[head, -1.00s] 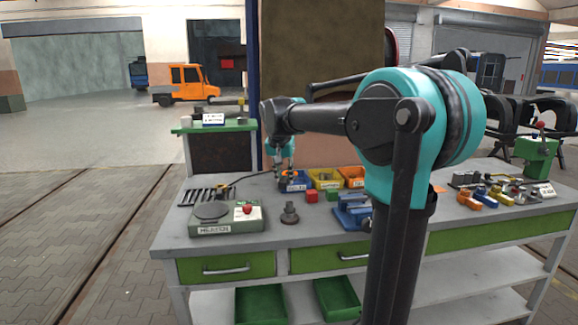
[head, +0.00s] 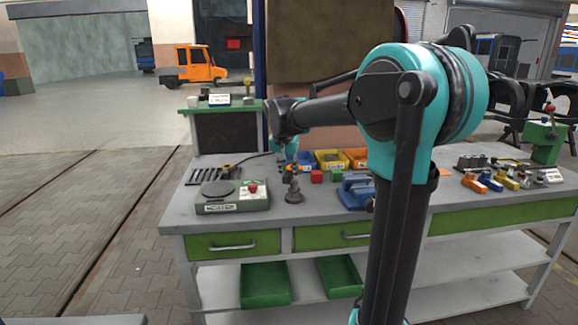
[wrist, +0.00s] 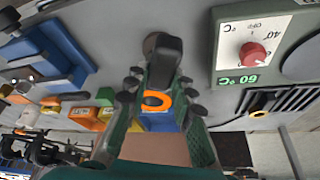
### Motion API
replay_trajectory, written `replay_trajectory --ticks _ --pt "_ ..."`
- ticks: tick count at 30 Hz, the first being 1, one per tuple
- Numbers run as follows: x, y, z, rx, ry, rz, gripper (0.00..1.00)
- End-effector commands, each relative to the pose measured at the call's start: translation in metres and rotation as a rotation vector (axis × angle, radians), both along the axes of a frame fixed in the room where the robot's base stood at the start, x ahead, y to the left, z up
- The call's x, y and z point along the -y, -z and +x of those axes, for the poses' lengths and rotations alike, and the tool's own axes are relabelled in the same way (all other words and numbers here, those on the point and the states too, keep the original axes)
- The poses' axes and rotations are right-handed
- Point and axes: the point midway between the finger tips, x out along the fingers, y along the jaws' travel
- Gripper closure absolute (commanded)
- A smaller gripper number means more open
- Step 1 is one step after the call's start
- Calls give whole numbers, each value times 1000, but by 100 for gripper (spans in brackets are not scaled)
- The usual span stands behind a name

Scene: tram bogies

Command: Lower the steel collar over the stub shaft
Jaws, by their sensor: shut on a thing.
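The stub shaft (head: 294,197) stands upright on the bench, right of the heater, on a dark round base. Its base (wrist: 153,42) shows partly in the wrist view behind the fingers. My gripper (head: 292,176) points down just above it. In the wrist view my gripper (wrist: 161,79) is shut on a dark grey piece (wrist: 168,52), apparently the steel collar. This piece hides most of the shaft. The collar's bore is not visible, and I cannot tell whether collar and shaft touch.
The heater (head: 222,208), with a red knob, stands close to the left. Blue, yellow (head: 330,157) and orange bins are behind. The bench front strip is clear.

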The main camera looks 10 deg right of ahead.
Motion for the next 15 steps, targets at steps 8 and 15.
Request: replay_trajectory --ticks 8,15 --pt "0 20 0 0 0 0 100" --pt "0 25 0 0 0 0 100"
